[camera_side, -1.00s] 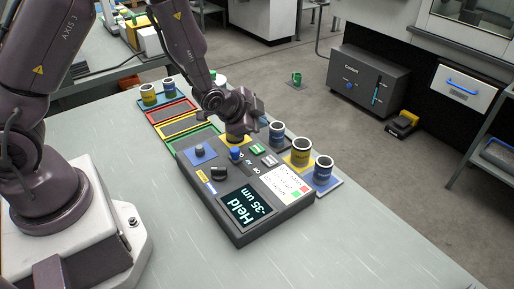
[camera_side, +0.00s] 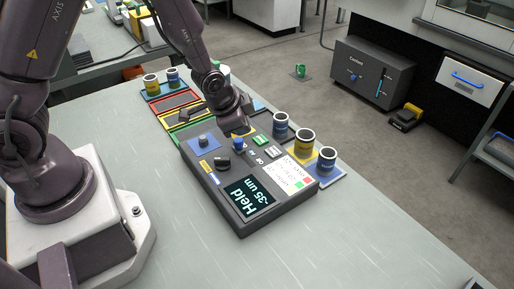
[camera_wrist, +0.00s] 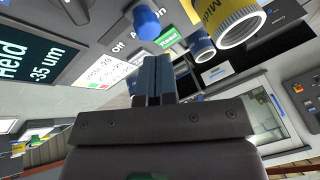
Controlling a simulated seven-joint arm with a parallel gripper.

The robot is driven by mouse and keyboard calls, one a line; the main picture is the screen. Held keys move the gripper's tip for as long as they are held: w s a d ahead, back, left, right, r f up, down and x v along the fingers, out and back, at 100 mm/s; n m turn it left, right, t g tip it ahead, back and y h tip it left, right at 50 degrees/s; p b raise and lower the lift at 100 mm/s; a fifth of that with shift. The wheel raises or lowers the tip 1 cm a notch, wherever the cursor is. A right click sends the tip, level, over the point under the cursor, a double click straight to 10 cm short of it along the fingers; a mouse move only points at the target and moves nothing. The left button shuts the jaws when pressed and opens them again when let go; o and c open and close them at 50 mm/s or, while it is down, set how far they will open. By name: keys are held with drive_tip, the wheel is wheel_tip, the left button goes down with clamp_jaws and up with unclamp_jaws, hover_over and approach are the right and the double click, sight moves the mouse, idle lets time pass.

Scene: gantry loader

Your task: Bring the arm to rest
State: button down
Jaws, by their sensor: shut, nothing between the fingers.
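My gripper (camera_side: 236,122) is low over the far part of the grey console in the side view. In the wrist view its two fingers (camera_wrist: 157,64) are together with nothing between them. The console (camera_side: 225,200) has a screen (camera_side: 246,197) reading "Held -35 um", which also shows in the wrist view (camera_wrist: 35,55). A blue knob (camera_side: 238,144) stands just in front of the gripper; it appears beyond the fingertips in the wrist view (camera_wrist: 147,22). I cannot tell the exact gap between the fingers and the console.
Several cups, including a yellow one (camera_side: 304,143), stand right of the console. Coloured trays (camera_side: 176,103) and two more cups lie behind it. The front of the bench (camera_side: 330,240) is clear. A dark cabinet (camera_side: 372,72) stands on the floor beyond.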

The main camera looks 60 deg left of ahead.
drive_tip(key=s+d+r+n, duration=0.1)
drive_tip(key=s+r+n, duration=0.1)
drive_tip(key=s+r, duration=0.7)
drive_tip(key=s+d+r+n+h, duration=0.1)
drive_tip(key=s+r+n, duration=0.2)
drive_tip(key=s+r, duration=0.6)
wheel_tip(320, 180, up, 7)
drive_tip(key=shift+d+f+t, duration=0.1)
drive_tip(key=shift+d+t, duration=0.15)
drive_tip(key=shift+t, duration=0.05)
